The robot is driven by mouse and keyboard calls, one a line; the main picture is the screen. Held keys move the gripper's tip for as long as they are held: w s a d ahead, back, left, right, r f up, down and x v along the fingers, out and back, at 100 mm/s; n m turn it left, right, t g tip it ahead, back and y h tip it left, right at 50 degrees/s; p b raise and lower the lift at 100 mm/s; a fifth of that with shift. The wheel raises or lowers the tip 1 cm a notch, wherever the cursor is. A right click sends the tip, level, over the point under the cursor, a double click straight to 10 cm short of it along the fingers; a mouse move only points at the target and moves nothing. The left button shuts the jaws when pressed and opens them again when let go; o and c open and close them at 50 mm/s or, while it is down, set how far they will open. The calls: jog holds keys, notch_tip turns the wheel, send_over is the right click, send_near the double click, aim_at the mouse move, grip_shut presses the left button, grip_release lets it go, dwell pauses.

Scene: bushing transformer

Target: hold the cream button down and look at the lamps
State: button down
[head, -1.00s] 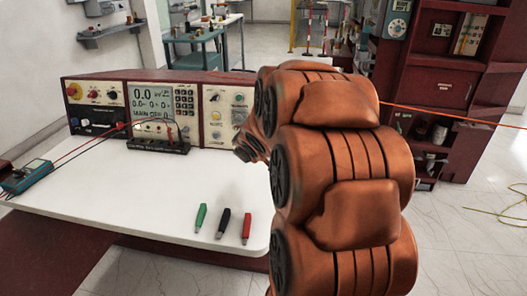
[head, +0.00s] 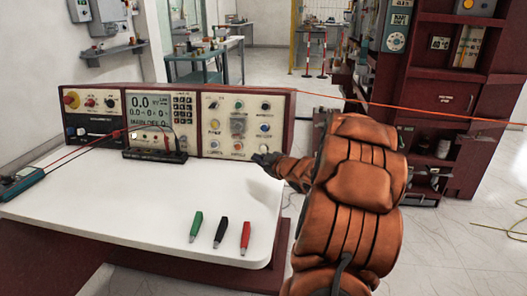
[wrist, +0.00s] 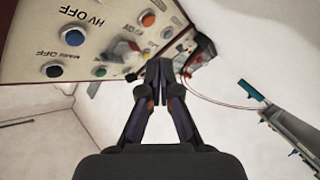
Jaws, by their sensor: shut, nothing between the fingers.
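The control panel's right section (head: 240,125) carries several small round buttons and lamps, among them a yellow one (head: 214,124) and a blue one (head: 264,127). A pale one (head: 212,144) sits at its lower left; I cannot tell for certain which is the cream button. My gripper (head: 262,159) is in front of the section's lower right edge. In the wrist view my gripper (wrist: 160,68) is shut and empty, its tips close to the tilted panel face, where a blue button (wrist: 72,36) and orange ones (wrist: 148,18) show. Contact with any button cannot be seen.
A white bench top (head: 130,205) holds green (head: 196,227), black (head: 220,232) and red (head: 245,238) pieces near its front. A meter (head: 22,182) with leads lies at left. A black terminal strip (head: 155,155) stands before the panel. A dark red cabinet (head: 450,100) stands at right.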

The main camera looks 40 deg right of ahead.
aim_at(264, 151)
jog(key=shift+w+d, duration=0.1)
jog(key=shift+w+d+f+p, duration=0.2)
jog(key=shift+w+d+p, duration=0.15)
jog(key=shift+w+d, duration=0.35)
jog(key=shift+w+d+f+p, duration=0.25)
jog(key=shift+w+d+p, duration=0.2)
jog(key=shift+d, duration=0.5)
jog(key=shift+w+d+f+p, duration=0.2)
jog(key=shift+w+d+p, duration=0.1)
jog(key=shift+w+d, duration=0.4)
jog(key=shift+w+d+f+p, duration=0.2)
jog(key=shift+w+d+p, duration=0.15)
jog(key=shift+d, duration=0.2)
jog(key=shift+w+d+f+p, duration=0.2)
jog(key=shift+d+p, duration=0.1)
jog(key=shift+d, duration=0.2)
jog(key=shift+w+d+f+p, duration=0.1)
jog(key=shift+w+d+p, duration=0.1)
jog(key=shift+d+p, duration=0.15)
jog(key=shift+w+d+f+p, duration=0.1)
jog(key=shift+w+d+p, duration=0.15)
jog(key=shift+d+p, duration=0.1)
dwell(0.8)
jog(key=shift+s+a, duration=0.1)
jog(key=shift+a, duration=0.05)
jog(key=shift+s+a+r+b, duration=0.2)
jog(key=shift+s+a+b, duration=0.2)
jog(key=shift+a, duration=0.15)
